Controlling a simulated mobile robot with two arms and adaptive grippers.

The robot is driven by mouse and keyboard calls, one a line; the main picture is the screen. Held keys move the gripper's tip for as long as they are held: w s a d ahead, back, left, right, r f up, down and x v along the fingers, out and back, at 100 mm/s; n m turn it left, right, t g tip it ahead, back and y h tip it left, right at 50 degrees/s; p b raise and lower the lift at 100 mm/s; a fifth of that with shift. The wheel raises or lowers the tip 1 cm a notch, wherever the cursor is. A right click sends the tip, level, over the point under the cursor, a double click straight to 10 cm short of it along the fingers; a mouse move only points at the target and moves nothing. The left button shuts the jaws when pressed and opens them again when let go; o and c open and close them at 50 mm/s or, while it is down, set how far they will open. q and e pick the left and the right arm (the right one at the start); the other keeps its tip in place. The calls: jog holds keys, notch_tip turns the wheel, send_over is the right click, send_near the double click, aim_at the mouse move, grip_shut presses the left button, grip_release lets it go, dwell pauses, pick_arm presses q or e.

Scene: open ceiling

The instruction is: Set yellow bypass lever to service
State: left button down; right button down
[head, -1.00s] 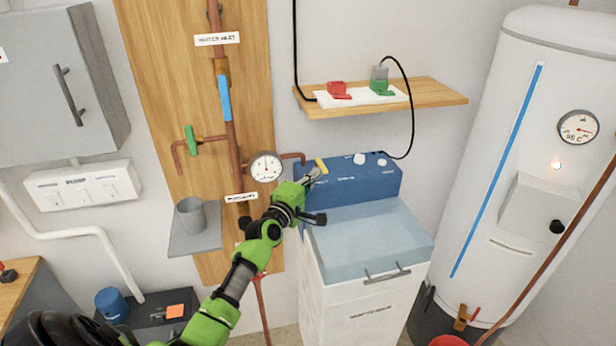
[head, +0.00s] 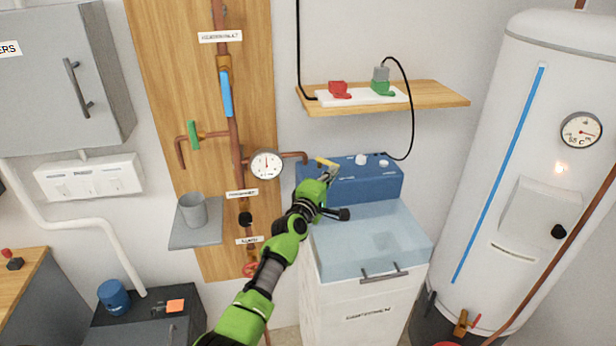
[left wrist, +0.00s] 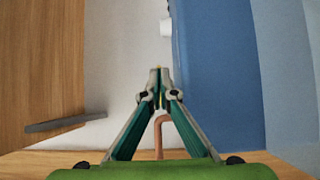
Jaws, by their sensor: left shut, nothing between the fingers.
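The yellow bypass lever (head: 326,162) is on the upper left of the blue control panel (head: 365,182) of the white softener cabinet. It slants down to the right. My left gripper (head: 328,174) is shut and empty, with its fingertips right at the lever's right part; I cannot tell whether they touch it. In the left wrist view, the shut fingertips (left wrist: 154,74) point along the edge of the blue panel (left wrist: 215,80), and only a thin yellow sliver shows between the fingers. Any printed marks by the lever are too small to read. My right gripper is not in view.
White knobs (head: 361,160) sit right of the lever. A pressure gauge (head: 266,165) and copper pipes on a wooden board (head: 160,60) are close on the left. A wooden shelf (head: 440,94) hangs above; the water heater (head: 520,150) stands right.

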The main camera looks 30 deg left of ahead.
aim_at(343, 175)
pick_arm(q)
jog(key=shift+w+d+b, duration=0.4)
jog(key=shift+w+d, duration=0.25)
jog(key=shift+w, duration=0.25)
jog(key=shift+w+d+r+p, duration=0.1)
jog(key=shift+w+d+p, duration=0.15)
jog(key=shift+w, duration=0.6)
jog(key=shift+w+d+n+y+p, duration=0.2)
jog(key=shift+w+n+y+p, duration=0.3)
jog(key=shift+y, duration=0.4)
jog(key=shift+a, duration=0.15)
